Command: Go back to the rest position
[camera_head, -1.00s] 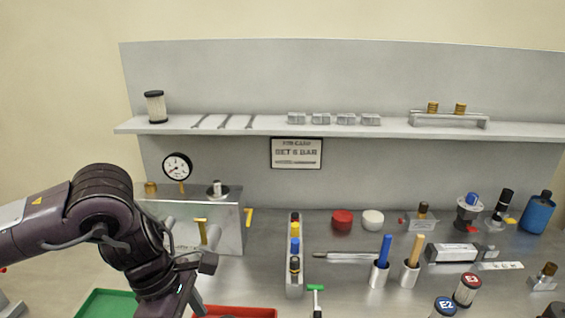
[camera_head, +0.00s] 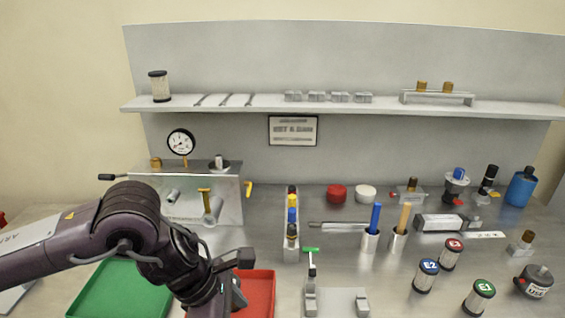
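My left arm comes in from the left, and my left gripper (camera_head: 236,283) hangs low over the gap between the green tray (camera_head: 88,300) and the red tray (camera_head: 262,302). Its fingers are seen partly from behind, so their opening cannot be told, and I see nothing held in it. My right gripper is not in view. The metal panel box (camera_head: 232,208) with a pressure gauge (camera_head: 181,143) stands behind my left arm, with yellow handles on its front.
Labelled canisters (camera_head: 425,276) stand at the front right. A shelf (camera_head: 350,105) runs along the back wall.

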